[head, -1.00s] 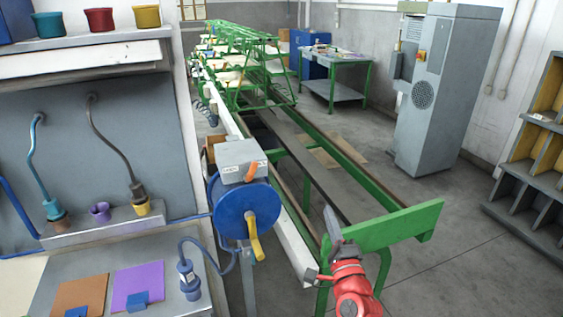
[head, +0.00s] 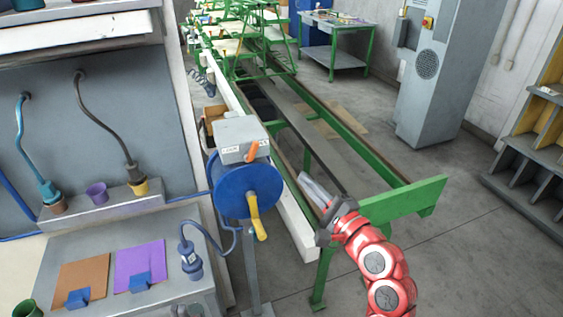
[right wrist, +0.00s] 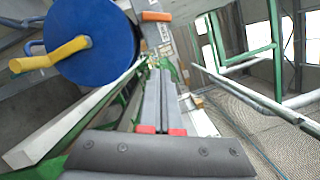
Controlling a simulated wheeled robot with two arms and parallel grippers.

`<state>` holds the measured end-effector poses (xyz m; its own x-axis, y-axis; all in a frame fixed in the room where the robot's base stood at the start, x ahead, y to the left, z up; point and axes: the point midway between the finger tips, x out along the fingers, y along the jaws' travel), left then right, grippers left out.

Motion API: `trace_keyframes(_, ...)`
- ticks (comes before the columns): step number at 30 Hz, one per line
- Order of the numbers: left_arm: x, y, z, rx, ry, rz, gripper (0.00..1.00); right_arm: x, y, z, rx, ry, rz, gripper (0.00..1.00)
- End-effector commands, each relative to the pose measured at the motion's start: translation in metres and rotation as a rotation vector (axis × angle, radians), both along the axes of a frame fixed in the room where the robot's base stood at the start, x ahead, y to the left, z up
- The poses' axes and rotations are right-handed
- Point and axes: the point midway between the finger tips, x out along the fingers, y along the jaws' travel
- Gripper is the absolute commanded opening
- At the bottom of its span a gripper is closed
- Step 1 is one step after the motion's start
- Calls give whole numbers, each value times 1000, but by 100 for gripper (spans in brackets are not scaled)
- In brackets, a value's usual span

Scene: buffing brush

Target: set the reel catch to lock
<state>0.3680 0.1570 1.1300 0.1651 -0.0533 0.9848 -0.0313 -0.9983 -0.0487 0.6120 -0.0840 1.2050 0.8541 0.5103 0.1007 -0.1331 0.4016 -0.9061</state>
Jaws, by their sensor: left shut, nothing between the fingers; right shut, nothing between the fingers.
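The reel catch is a short orange lever (head: 252,151) on the front of a grey box (head: 238,131) above the blue reel (head: 246,186). It slants between two small white labels, closer to the right one; their words are too small to read. The orange lever (right wrist: 156,16) also shows at the top of the right wrist view. My right gripper (head: 305,180) is shut and empty, right of the reel and below the box level, apart from the lever. Its closed fingers (right wrist: 160,85) point toward the box side.
A yellow crank handle (head: 256,216) sticks out of the reel front. A green-framed rail bench (head: 405,206) runs behind my right gripper. A blue plug on a cable (head: 190,260) stands on the grey side table (head: 205,290) at left. Open floor lies at right.

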Motion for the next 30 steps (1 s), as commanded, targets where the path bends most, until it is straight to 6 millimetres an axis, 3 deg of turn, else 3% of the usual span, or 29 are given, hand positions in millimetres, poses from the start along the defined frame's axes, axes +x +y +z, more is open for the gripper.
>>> trace_keyframes(5,0,0,4,0,0,0,0,20,13,6,-2,-4,3,0)
trace_keyframes(16,0,0,37,0,0,0,0,84,51,15,-2,-1,1,0)
trace_keyframes(21,0,0,56,0,0,0,0,75,73,26,0,0,2,0)
trace_keyframes(30,0,0,61,0,0,0,0,71,83,28,1,-3,-1,0)
